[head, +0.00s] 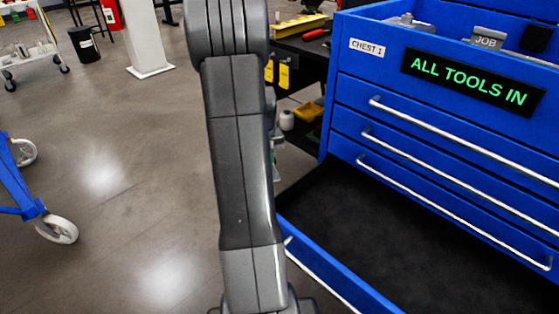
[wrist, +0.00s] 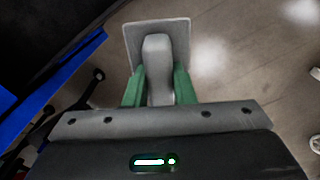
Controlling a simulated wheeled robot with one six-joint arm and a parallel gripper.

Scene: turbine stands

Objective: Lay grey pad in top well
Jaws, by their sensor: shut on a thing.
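The grey pad (wrist: 182,45) is a flat square plate with a raised rounded grip in its middle, seen in the wrist view. My gripper (wrist: 158,78) has green fingers and is shut on that grip, one finger on each side. The pad is in the air, with floor beyond it. In the head view my arm hides the gripper and pad. The top well (head: 462,14) is the blue-walled recess on top of the tool chest, at the upper right. Its floor is mostly hidden by its front wall and the picture edge.
The blue chest (head: 345,90) has a lit sign (head: 472,82) reading ALL TOOLS IN. A grey piece marked JOB (head: 487,38) and a dark block (head: 537,38) are at its top. A low drawer (head: 400,235) stands open with a bare dark liner. A blue wheeled frame (head: 25,195) is left; floor between is clear.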

